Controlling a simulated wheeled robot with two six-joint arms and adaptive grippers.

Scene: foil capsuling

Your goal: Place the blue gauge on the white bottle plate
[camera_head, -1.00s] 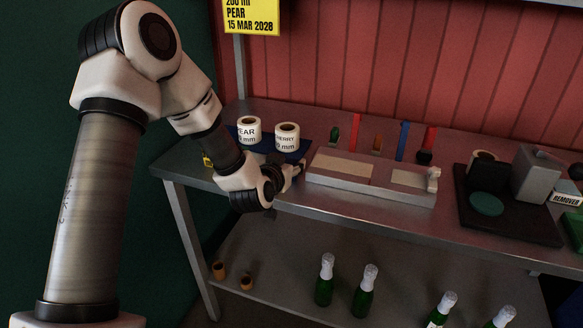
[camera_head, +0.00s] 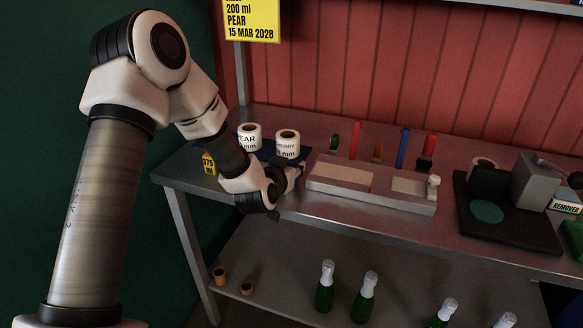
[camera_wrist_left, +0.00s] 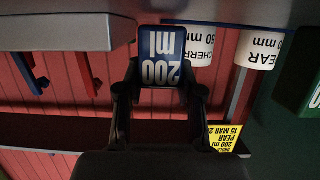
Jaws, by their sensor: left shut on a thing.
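The blue gauge (camera_wrist_left: 162,55), lettered "200 ml", shows upside down between the fingers of my left gripper (camera_wrist_left: 160,88) in the left wrist view. The gripper is shut on it. In the head view my left gripper (camera_head: 297,172) is over the bench, just left of the pale grey block (camera_head: 420,207) with two cream panels; the gauge cannot be made out there. The block also shows in the left wrist view (camera_wrist_left: 55,33). I cannot tell for certain which part is the white bottle plate. My right gripper is not in view.
Two white label rolls, pear (camera_head: 249,135) and cherry (camera_head: 287,144), stand behind my left gripper. Red, blue and other upright tools (camera_head: 402,147) stand behind the block. A black press base (camera_head: 510,225) is at right.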

